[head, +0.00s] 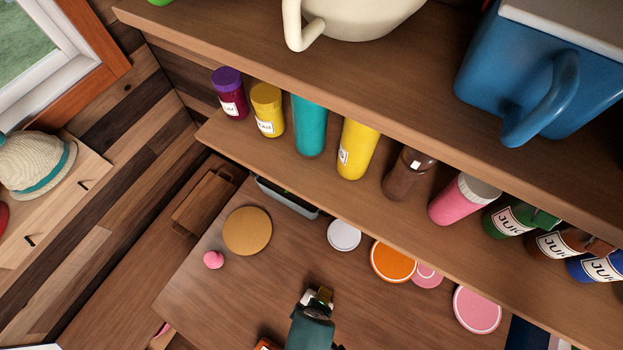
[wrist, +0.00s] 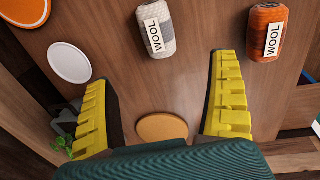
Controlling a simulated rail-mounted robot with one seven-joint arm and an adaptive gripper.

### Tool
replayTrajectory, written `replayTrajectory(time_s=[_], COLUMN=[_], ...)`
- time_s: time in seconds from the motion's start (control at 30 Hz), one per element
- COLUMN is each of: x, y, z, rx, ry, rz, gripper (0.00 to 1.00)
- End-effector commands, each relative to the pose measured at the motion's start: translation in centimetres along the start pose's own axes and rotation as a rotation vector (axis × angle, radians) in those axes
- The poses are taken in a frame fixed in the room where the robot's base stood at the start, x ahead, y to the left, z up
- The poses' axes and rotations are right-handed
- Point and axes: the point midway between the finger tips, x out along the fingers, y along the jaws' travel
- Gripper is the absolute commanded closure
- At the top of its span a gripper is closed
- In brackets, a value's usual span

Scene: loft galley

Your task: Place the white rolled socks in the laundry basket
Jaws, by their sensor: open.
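A pale grey-white roll with a "WOOL" label (wrist: 156,28) lies on the wooden counter in the wrist view. It looks like the white rolled socks, though I cannot be sure. My gripper (wrist: 162,72) is open, with its yellow ribbed fingers wide apart and nothing between them. The pale roll lies beyond the fingertips, between their lines. In the head view my gripper (head: 318,298) is over the counter, seen from behind, and its fingers are hidden. I cannot make out the pale roll there. No laundry basket can be identified in either view.
An orange "WOOL" roll (wrist: 267,32) lies right of the pale one.

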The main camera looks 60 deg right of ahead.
Motion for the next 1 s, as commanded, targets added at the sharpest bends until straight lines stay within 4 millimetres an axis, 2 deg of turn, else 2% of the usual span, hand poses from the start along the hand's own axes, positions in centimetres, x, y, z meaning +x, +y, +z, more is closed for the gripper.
replayTrajectory(time_s=[0.07, 0.23, 0.6, 0.8, 1.0], x=[0.2, 1.7, 10.3, 12.3, 15.9], y=[0.2, 0.2, 0.3, 0.3, 0.3], z=[1.2, 1.3, 1.4, 1.4, 1.3], rx=[-0.004, -0.002, -0.002, -0.003, -0.003], ry=[-0.036, -0.039, -0.037, -0.034, -0.037], rz=[0.011, 0.012, 0.011, 0.01, 0.01], gripper=[0.09, 0.09, 0.09, 0.09, 0.09])
